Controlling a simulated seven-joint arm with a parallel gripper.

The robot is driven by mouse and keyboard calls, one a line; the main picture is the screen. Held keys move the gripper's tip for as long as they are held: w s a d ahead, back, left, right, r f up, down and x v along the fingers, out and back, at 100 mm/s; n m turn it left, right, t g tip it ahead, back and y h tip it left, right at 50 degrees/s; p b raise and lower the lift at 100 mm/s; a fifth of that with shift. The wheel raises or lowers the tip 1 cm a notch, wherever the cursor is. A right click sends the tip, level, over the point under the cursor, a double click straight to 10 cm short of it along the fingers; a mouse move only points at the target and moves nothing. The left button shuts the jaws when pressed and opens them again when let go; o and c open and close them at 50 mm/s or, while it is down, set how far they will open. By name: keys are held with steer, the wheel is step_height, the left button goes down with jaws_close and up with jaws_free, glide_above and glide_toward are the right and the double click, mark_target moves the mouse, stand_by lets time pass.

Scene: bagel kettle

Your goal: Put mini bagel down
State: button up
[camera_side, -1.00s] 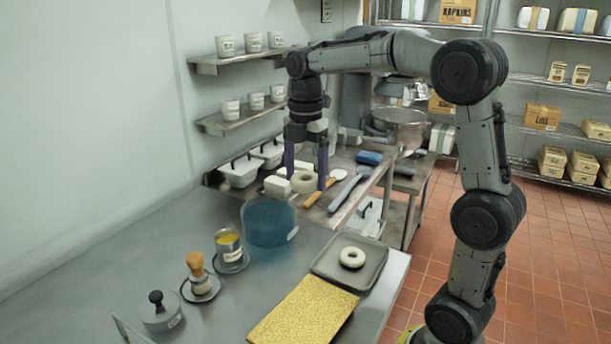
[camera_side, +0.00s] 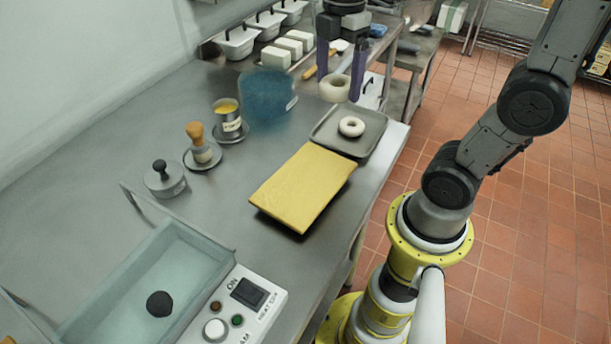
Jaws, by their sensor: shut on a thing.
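My gripper (camera_side: 339,84) hangs at the upper middle with its two purple fingers pointing down. It is shut on a pale mini bagel (camera_side: 334,89), held in the air. In the picture the held bagel appears over the back left edge of a grey tray (camera_side: 325,137). A second pale bagel (camera_side: 352,126) lies flat in that tray. The exact height of the held bagel above the tray is hard to judge.
A yellow grainy board (camera_side: 303,187) lies in front of the tray. A translucent blue pot (camera_side: 266,97) stands left of the gripper. A yellow-filled tin (camera_side: 228,119), a brush (camera_side: 199,143), a lidded pot (camera_side: 164,178) and a water basin with control box (camera_side: 238,305) line the counter.

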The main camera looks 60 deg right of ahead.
steer(key=s+a+f+n, duration=0.1)
steer(key=s+a, duration=0.2)
steer(key=s, duration=0.3)
steer(key=s+a+f+n, duration=0.1)
steer(key=s+a, duration=0.2)
steer(key=s, duration=0.3)
glide_above(305, 180)
steer(key=shift+n, duration=0.4)
step_height(305, 180, down, 9)
steer(key=shift+s+f, duration=0.1)
steer(key=shift+s, duration=0.05)
steer(key=shift+f, duration=1.55)
steer(key=shift+f, duration=0.15)
steer(key=o, duration=1.2)
steer(key=shift+o, duration=0.2)
